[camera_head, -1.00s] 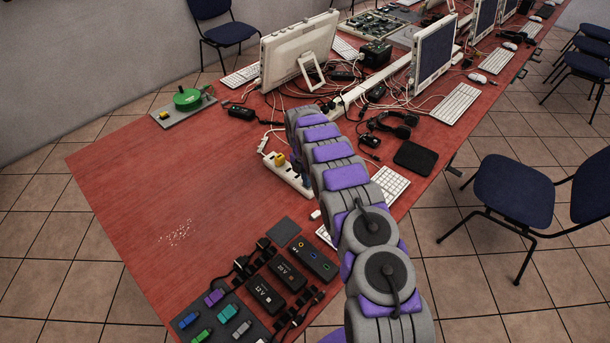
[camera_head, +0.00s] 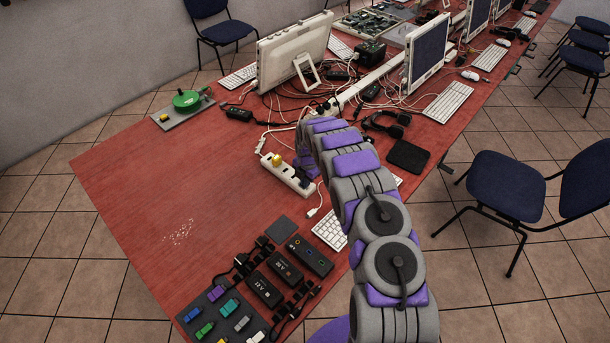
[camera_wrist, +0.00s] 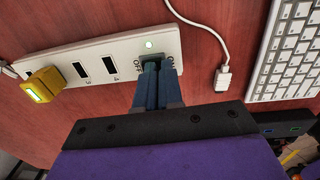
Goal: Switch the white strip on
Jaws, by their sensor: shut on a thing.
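The white strip (camera_head: 286,174) lies on the red table, partly behind my arm in the head view. In the wrist view the strip (camera_wrist: 128,50) runs across the upper left, with a yellow plug (camera_wrist: 43,84) at its left end and empty slots beside it. The switch's tilt is mostly hidden by the fingers.
A white cable with a plug (camera_wrist: 222,78) and a keyboard (camera_wrist: 286,50) lie right of the strip. Black power bricks (camera_head: 273,277) and USB sticks sit at the table's front. Monitors and tangled cables fill the back.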

